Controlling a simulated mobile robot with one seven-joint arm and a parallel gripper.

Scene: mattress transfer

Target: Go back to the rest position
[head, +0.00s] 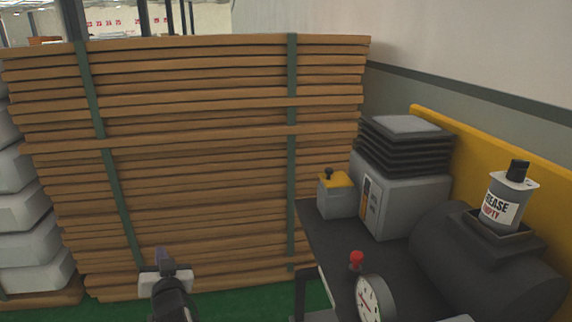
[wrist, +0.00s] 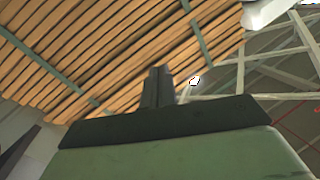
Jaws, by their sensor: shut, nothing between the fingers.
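My gripper (wrist: 158,88) shows in the wrist view with its two dark fingers close together and nothing between them. In the head view my arm's end (head: 165,272) is at the lower left of centre, in front of a tall stack of brown boards (head: 200,190). The boards are bound with green straps and also fill the upper left of the wrist view (wrist: 110,50). The fingertips are small and partly hidden by my wrist in the head view. I cannot tell the gap between them and the boards.
At right, a dark bench (head: 330,240) carries a grey machine (head: 415,205), a yellow-topped box (head: 337,198), a gauge (head: 372,299), and a dark tank (head: 480,265) with a grease can (head: 507,195) on top. Grey stacked blocks (head: 30,210) stand at left. Green floor (head: 235,303) shows below.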

